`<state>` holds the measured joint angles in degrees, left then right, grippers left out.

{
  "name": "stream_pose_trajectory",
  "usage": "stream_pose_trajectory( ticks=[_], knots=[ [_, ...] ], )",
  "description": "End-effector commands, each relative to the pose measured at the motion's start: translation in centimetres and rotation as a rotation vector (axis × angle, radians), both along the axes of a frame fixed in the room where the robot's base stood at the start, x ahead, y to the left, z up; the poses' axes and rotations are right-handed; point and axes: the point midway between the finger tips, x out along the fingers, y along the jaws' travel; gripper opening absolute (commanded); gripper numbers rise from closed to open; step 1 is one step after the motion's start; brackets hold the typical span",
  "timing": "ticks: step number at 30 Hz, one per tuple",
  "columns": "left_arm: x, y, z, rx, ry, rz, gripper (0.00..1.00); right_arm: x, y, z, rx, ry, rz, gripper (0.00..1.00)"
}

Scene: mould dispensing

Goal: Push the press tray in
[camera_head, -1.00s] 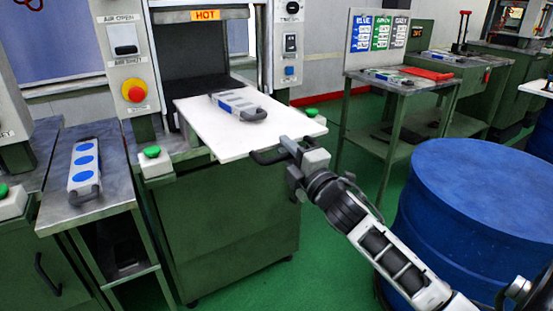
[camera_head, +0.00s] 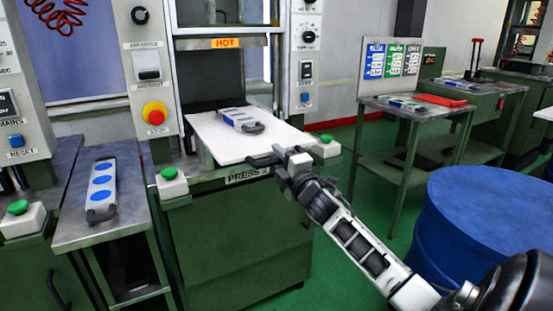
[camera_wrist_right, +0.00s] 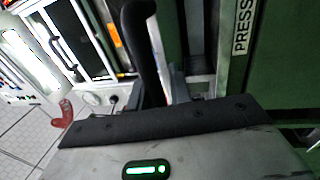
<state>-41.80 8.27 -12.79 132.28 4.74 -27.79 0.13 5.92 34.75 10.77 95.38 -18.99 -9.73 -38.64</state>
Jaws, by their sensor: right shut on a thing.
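The press tray (camera_head: 228,149) is a flat white plate, partly inside the open press (camera_head: 205,88) under the HOT sign and partly sticking out at the front. A grey mould with blue patches (camera_head: 240,119) lies on it. My right gripper (camera_head: 284,160) is shut on the tray's dark front handle (camera_head: 262,161), in front of the press. The right wrist view shows the dark curved handle (camera_wrist_right: 143,45) at my gripper; the fingertips are largely hidden there. My left gripper is out of view.
Green button boxes (camera_head: 171,183) flank the tray opening. A side table (camera_head: 112,225) at left bears a mould with blue discs (camera_head: 101,192). A blue drum (camera_head: 480,225) stands at right near my arm. A small table (camera_head: 440,108) stands behind.

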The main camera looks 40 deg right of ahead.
Motion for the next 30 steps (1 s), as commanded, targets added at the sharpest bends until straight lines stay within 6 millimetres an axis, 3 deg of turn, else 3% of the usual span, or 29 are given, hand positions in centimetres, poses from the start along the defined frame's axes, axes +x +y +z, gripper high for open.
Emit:
stream_pose_trajectory(
  ticks=[2,3,5,22,26,30],
  knots=[
    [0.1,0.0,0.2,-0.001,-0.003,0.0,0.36,0.0,-0.1,1.1,-0.009,-0.022,0.001,0.0],
    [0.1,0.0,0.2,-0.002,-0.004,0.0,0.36,0.0,-0.1,1.1,-0.009,-0.022,0.002,0.23],
    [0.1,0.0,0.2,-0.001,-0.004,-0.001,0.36,0.0,-0.1,1.1,-0.008,-0.021,0.001,0.36],
    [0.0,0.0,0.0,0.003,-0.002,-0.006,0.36,-0.4,0.1,0.2,-0.002,-0.006,0.001,0.36],
    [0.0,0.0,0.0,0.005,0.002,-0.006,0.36,-2.1,0.6,-0.2,-0.002,-0.004,0.002,0.36],
    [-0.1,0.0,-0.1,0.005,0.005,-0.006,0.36,-5.1,1.3,-0.9,-0.001,-0.002,0.001,0.36]
  ],
)
